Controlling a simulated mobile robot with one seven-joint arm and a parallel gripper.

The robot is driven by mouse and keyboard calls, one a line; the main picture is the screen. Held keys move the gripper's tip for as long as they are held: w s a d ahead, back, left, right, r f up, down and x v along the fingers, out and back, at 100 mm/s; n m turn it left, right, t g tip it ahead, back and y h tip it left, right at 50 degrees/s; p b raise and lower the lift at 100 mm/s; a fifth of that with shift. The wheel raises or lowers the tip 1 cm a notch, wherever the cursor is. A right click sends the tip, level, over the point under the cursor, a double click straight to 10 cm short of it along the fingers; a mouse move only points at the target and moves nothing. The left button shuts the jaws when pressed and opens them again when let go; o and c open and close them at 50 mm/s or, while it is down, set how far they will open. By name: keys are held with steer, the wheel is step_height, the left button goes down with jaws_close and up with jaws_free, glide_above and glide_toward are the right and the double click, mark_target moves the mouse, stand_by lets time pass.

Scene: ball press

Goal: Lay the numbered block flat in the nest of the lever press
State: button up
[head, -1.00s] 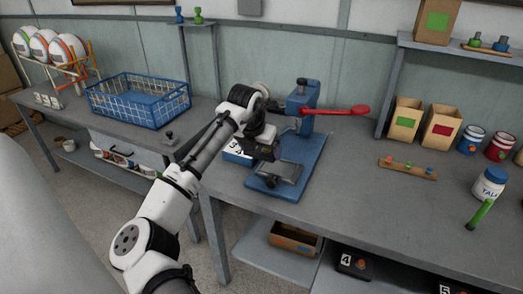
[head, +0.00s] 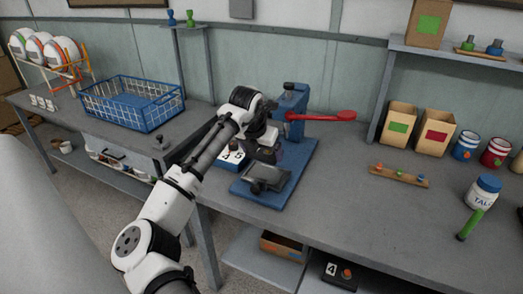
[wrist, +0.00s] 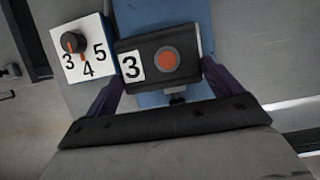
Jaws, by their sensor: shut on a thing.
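The numbered block (wrist: 160,60) is dark, with a white "3" label and a round orange-red spot. In the wrist view it lies between the fingers of my gripper (wrist: 162,72), which is shut on it. My gripper (head: 266,155) is low over the blue lever press base (head: 293,163), in front of the press column. The dark grey nest (head: 267,178) is just in front of the gripper in the head view. The block is hard to make out there, and its gap to the nest cannot be judged. The red lever (head: 335,115) sticks out to the right.
A white dial panel (wrist: 84,50) marked 3, 4, 5 with a black knob stands left of the block. A blue wire basket (head: 133,101) is on the left bench. Bins (head: 398,123), jars (head: 466,145) and a peg strip (head: 399,174) stand right. The bench between is clear.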

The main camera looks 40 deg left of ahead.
steer(key=b, duration=0.3)
glide_above(264, 175)
steer(key=s, duration=0.2)
steer(key=shift+w+d+f, duration=0.1)
steer(key=shift+f, duration=1.35)
steer(key=shift+w+d+f, duration=0.1)
steer(key=shift+f, duration=1.3)
steer(key=shift+f+b, duration=0.75)
steer(key=shift+r, duration=0.15)
